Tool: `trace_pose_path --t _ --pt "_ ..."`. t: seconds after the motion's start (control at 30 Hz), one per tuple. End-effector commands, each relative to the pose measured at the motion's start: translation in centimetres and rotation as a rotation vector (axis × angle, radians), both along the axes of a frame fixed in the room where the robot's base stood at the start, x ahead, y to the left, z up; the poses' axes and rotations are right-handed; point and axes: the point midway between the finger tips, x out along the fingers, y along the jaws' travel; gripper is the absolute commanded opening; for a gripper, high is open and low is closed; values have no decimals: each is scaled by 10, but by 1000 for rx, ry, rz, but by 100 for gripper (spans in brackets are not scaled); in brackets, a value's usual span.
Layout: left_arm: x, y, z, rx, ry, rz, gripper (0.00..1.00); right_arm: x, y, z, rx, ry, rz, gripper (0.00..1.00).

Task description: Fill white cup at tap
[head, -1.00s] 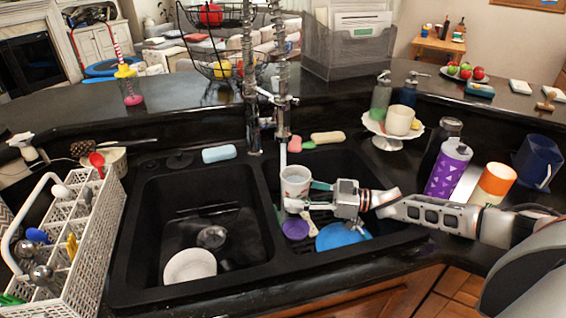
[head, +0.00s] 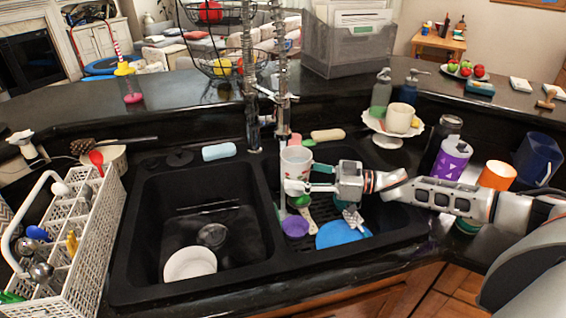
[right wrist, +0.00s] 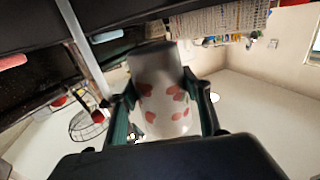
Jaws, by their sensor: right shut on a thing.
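The white cup (head: 296,160) with red spots is held upright above the right basin, close to the tap (head: 283,105) with the right spring hose. My right gripper (head: 298,180) reaches in from the right and is shut on it. In the right wrist view the cup (right wrist: 163,105) sits between both fingers (right wrist: 163,110). A thin pale vertical line runs down beside the cup from the tap; I cannot tell whether it is water or a pipe. The inside of the cup is not clear. My left gripper is not in view.
The right basin holds a blue plate (head: 343,235), a purple cup (head: 295,227) and utensils. A white cutlery rack (head: 75,245) stands left. A purple bottle (head: 449,162) and an orange cup (head: 497,175) stand near my right arm.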

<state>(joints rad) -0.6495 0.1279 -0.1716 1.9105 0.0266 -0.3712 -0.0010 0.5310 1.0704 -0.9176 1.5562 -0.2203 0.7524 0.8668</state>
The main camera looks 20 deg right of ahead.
Motion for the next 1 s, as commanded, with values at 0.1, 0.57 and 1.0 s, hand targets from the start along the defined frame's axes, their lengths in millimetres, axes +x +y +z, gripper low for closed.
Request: trace_pose_path --t 0.1,0.57,1.0 --pt "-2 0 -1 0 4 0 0 1 0 11 4 -4 1 18" --pt "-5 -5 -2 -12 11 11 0 1 0 43 4 -4 1 18" --pt "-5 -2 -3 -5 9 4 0 0 1 51 4 -1 1 18"
